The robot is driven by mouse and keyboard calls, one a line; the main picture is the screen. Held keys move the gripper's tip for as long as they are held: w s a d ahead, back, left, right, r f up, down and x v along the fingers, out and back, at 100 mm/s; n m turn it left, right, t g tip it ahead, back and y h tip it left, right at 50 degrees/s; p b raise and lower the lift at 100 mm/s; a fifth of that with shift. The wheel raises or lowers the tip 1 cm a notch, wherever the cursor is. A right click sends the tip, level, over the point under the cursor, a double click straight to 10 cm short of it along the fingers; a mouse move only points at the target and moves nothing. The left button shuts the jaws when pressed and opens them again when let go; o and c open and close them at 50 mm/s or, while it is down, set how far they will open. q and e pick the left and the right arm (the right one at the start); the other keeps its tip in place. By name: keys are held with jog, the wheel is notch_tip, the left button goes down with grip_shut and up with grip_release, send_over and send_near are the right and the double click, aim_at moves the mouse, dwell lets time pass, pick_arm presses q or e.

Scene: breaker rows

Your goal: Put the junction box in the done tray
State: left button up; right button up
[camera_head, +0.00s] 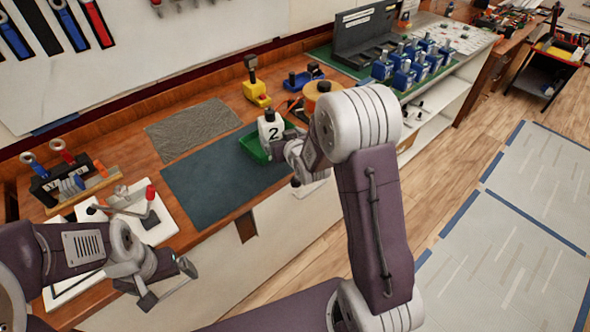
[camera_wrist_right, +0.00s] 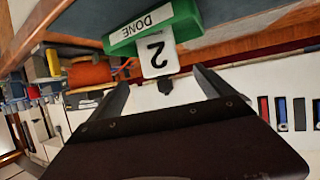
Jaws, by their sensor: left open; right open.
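In the right wrist view the box (camera_wrist_right: 158,56) appears upside down against the tray (camera_wrist_right: 180,22), whose label reads DONE. My right gripper (camera_wrist_right: 163,85) is open, with the box's dark knob showing between its fingers. In the head view my right arm partly covers the tray's right side. My left gripper (camera_head: 168,292) is open and empty at the lower left, away from the box.
A dark mat (camera_head: 215,180) lies left of the tray, with a grey cloth (camera_head: 190,128) behind it. A yellow-based tool (camera_head: 256,92) and an orange spool (camera_head: 320,92) stand behind. Several blue devices (camera_head: 410,62) stand at the back right. A small rack (camera_head: 70,182) stands at left.

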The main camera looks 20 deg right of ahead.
jog(key=s+f+g, duration=0.2)
jog(key=s+g, duration=0.2)
jog(key=s, duration=0.5)
jog(key=s+a+f+g, duration=0.1)
jog(key=s+g, duration=0.3)
jog(key=s, duration=0.6)
jog(key=s+a+f+g, duration=0.1)
jog(key=s+f+g, duration=0.2)
jog(key=s, duration=0.7)
jog(key=shift+s+f+g, duration=0.15)
jog(key=shift+f+g, duration=0.2)
jog(key=shift+g, duration=0.25)
